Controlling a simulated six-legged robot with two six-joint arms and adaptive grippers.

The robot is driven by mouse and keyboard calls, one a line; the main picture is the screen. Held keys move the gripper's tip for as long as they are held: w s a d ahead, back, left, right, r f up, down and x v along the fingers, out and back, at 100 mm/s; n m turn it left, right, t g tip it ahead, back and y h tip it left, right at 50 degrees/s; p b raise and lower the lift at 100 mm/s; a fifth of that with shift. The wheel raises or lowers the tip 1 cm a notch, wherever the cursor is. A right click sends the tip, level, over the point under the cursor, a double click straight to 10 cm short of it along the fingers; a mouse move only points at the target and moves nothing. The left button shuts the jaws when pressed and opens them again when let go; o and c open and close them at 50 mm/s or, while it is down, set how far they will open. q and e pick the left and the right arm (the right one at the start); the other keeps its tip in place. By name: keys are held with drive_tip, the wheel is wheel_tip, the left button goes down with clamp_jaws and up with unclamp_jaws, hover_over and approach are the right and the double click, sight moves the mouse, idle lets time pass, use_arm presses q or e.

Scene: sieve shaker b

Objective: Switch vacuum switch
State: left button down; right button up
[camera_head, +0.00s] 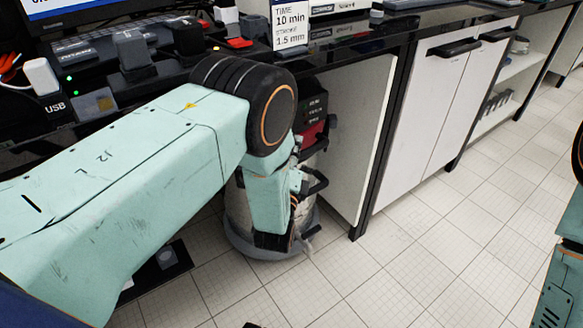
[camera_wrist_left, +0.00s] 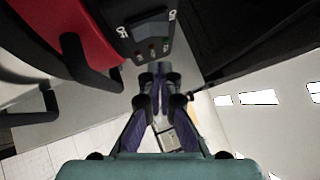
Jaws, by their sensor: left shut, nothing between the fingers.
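The vacuum stands on the floor under the bench, with a grey metal drum (camera_head: 238,212) and a red top (camera_head: 312,135). Its black switch panel (camera_head: 314,106) faces out beside my elbow. In the head view my arm hides much of the vacuum and most of that gripper. My right gripper is out of view.
Black handles (camera_wrist_left: 85,70) stick out from the vacuum near my left fingers. The bench's side panel (camera_head: 352,135) stands close on the right, then white cabinets (camera_head: 430,100). Adapters and plugs crowd the black bench top. The tiled floor (camera_head: 420,240) in front is clear.

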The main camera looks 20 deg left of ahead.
use_arm(q)
drive_tip(key=shift+w+a+r+b, duration=0.3)
drive_tip(key=shift+w+a+r, duration=0.1)
drive_tip(key=shift+w+a, duration=0.35)
drive_tip(key=shift+w+a+r+b, duration=0.25)
drive_tip(key=shift+w+a+r, duration=0.1)
drive_tip(key=shift+w+a, duration=0.35)
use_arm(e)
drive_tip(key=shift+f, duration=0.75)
use_arm(q)
drive_tip(key=shift+s, duration=0.15)
drive_tip(key=shift+w+a+r+n+g+p, duration=0.2)
drive_tip(key=shift+a+r+n+g+p, duration=0.15)
drive_tip(key=shift+p, duration=0.45)
drive_tip(key=shift+d+f, duration=0.1)
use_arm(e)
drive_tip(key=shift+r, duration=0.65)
use_arm(q)
drive_tip(key=shift+f, duration=0.1)
